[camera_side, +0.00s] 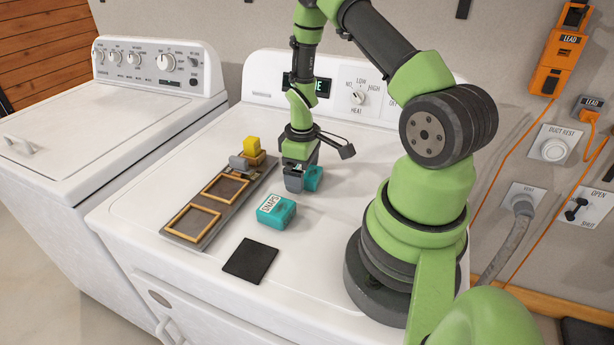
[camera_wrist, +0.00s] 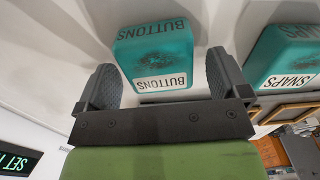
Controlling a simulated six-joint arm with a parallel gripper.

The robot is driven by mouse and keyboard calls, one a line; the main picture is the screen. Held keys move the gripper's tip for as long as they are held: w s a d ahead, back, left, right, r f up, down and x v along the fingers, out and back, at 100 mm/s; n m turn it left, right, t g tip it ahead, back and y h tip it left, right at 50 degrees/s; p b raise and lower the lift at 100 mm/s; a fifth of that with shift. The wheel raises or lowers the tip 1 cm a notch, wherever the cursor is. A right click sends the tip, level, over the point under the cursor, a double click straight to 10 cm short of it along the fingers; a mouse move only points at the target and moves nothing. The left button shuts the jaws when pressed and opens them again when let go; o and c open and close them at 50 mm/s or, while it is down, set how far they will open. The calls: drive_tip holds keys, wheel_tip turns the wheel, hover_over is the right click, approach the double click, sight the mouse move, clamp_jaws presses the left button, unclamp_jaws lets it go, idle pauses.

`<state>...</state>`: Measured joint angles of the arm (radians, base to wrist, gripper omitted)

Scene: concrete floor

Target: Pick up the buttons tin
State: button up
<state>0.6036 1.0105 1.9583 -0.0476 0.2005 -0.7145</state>
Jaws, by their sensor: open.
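The teal buttons tin shows in the wrist view (camera_wrist: 153,48), with BUTTONS lettered on its top edge and on a white label. In the side view the buttons tin (camera_side: 313,179) is partly hidden behind my gripper (camera_side: 296,183). My gripper points down at the white machine top. In the wrist view my gripper (camera_wrist: 164,78) is open, with one grey finger on each side of the tin's near part. Gaps show between the fingers and the tin there. I cannot tell how deep the fingers reach around it.
A similar teal snaps tin (camera_side: 276,212) stands close by, also in the wrist view (camera_wrist: 288,52). A grey tray (camera_side: 188,238) with wooden frames lies to the left, a yellow block (camera_side: 251,146) at its far end. A black mat (camera_side: 250,261) lies in front. The control panel rises behind.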

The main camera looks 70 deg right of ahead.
drive_tip(key=shift+f, duration=0.1)
drive_tip(key=shift+c, duration=0.2)
drive_tip(key=c, duration=1)
drive_tip(key=shift+c, duration=0.2)
